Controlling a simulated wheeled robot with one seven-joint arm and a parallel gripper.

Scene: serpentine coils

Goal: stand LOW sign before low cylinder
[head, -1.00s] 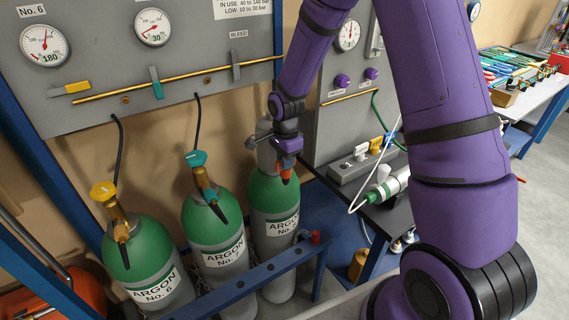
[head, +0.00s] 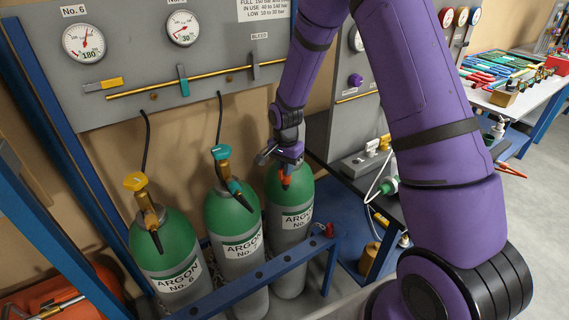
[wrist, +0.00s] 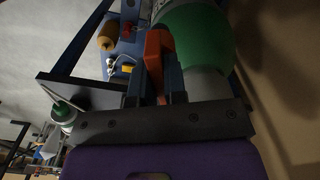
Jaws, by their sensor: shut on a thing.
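My gripper (head: 286,171) is shut on an orange-red piece (wrist: 158,52), likely the LOW sign; no lettering shows. It is in front of the upper part of the right argon cylinder (head: 300,192), hiding that cylinder's top. The middle argon cylinder (head: 230,212) has a teal valve, and the gauge above it (head: 183,28) appears to show 30. The left argon cylinder, No. 6 (head: 160,241), has a yellow valve, and its gauge (head: 84,42) shows 180. In the wrist view a green cylinder shoulder (wrist: 200,35) is close beside the fingers.
A blue rail (head: 262,277) runs in front of the cylinders. The grey gauge panel (head: 215,60) is behind them, with hoses hanging down. White and yellow pieces (head: 371,146) sit on a grey holder to the right. A tool table (head: 520,95) is at far right, with open floor below.

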